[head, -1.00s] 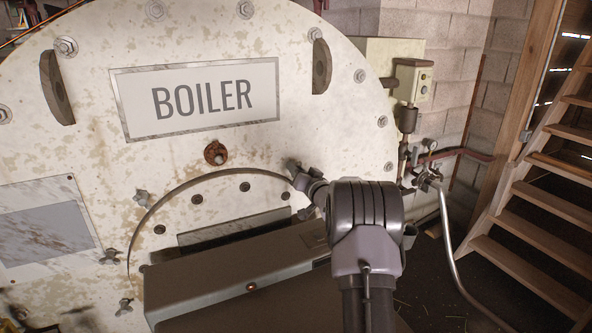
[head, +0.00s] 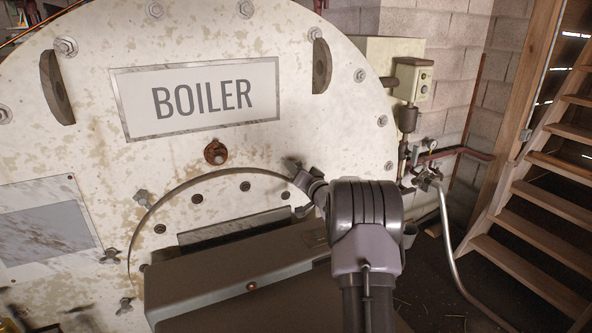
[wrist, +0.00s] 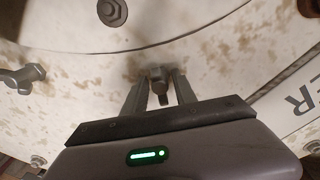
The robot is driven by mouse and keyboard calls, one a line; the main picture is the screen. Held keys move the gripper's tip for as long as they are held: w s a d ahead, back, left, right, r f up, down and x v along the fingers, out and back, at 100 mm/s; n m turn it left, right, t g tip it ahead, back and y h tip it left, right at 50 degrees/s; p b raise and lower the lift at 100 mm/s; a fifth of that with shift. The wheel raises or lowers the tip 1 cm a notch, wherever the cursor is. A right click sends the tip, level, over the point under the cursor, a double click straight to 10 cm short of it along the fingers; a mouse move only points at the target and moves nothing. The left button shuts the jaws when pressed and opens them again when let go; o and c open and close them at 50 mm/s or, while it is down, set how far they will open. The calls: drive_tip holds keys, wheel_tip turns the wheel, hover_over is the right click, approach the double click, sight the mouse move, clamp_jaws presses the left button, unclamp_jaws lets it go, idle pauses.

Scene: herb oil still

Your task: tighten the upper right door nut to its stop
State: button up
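The boiler's round door (head: 215,192) is shut, with wing-shaped nuts around its rim. My gripper (head: 297,172) is at the upper right of that rim, partly hidden by my wrist in the head view. In the wrist view, the upper right door nut (wrist: 158,76) sits between the two fingers of my gripper (wrist: 159,84), with its stud end pointing at the camera. The fingers stand apart on either side of it. I cannot tell whether they press on it. How far the nut is from its stop does not show.
Another wing nut (wrist: 22,78) is at the left of the wrist view, and a rim bolt (wrist: 112,12) is above. The BOILER sign (head: 200,98) is over the door. Pipes with a valve (head: 427,180) and wooden stairs (head: 530,215) stand to the right.

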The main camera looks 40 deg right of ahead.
drive_tip(key=shift+s, duration=0.1)
drive_tip(key=v, duration=1.7)
drive_tip(key=shift+s+p, duration=0.15)
drive_tip(key=shift+p, duration=0.25)
